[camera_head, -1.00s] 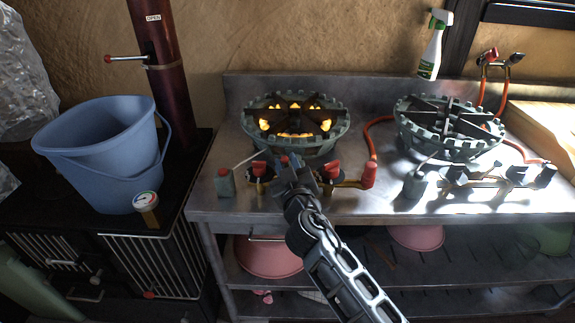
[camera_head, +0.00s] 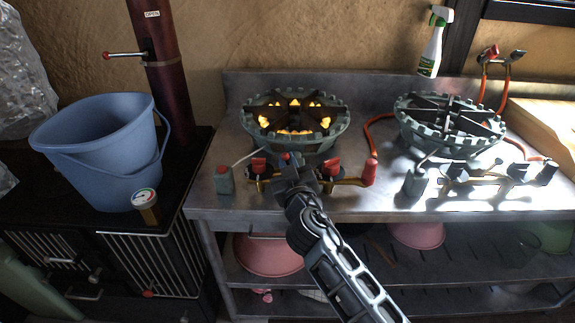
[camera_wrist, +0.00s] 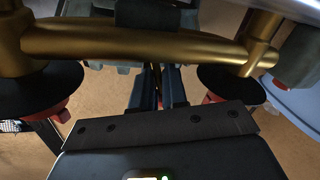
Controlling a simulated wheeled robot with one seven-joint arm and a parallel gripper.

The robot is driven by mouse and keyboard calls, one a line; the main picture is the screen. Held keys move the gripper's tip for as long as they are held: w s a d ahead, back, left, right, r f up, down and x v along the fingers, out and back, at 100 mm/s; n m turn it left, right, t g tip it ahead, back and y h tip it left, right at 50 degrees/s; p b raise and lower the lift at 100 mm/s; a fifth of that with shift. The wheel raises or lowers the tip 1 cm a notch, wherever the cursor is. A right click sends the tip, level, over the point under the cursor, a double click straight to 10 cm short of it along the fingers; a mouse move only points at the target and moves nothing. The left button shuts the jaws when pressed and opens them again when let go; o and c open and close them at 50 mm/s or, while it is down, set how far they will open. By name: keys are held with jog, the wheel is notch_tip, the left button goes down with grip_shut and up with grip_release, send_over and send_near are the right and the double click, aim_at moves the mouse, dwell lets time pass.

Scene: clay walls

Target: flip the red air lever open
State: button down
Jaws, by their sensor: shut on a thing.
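The left burner (camera_head: 335,137) on the steel counter is lit, with orange flames. A brass pipe (camera_head: 348,182) with red knobs, one left (camera_head: 258,165) and one right (camera_head: 333,168), runs along its front. My gripper (camera_head: 291,168) is between these knobs and shut. A small red part, seemingly the red air lever (camera_head: 285,156), shows at its tip; the rest is hidden. In the wrist view the brass pipe (camera_wrist: 135,42) crosses above my narrow, nearly closed fingers (camera_wrist: 157,88). The held thing is mostly hidden there.
A similar unlit burner (camera_head: 450,128) stands at right with its own pipe and knobs. A red-tipped handle (camera_head: 370,172) and orange hose are close right of my gripper. A blue bucket (camera_head: 100,140) and dark stove pipe stand left.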

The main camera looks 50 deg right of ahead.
jog(key=shift+s+d+r+m+t+h+b, duration=0.2)
jog(key=shift+m+b, duration=0.65)
jog(key=shift+b, duration=0.85)
jog(key=shift+s+d+r+m+t+h+b, duration=0.15)
jog(key=shift+m+b, duration=0.7)
jog(key=shift+b, duration=0.85)
jog(key=shift+s+r+m+b, duration=0.1)
jog(key=shift+s+m+b, duration=0.1)
jog(key=shift+m+b, duration=0.35)
jog(key=shift+d+r, duration=0.1)
jog(key=shift+r, duration=0.15)
jog(key=c, duration=1.2)
grip_release()
jog(key=shift+s+f, duration=0.1)
jog(key=shift+f, duration=0.05)
jog(key=shift+o, duration=0.2)
jog(key=shift+s+f+b, duration=0.15)
jog(key=shift+f+b, duration=0.05)
jog(key=shift+b, duration=0.1)
jog(key=b+v, duration=0.1)
jog(key=v, duration=0.5)
jog(key=shift+v, duration=0.75)
jog(key=shift+r, duration=0.1)
jog(key=shift+c, duration=0.5)
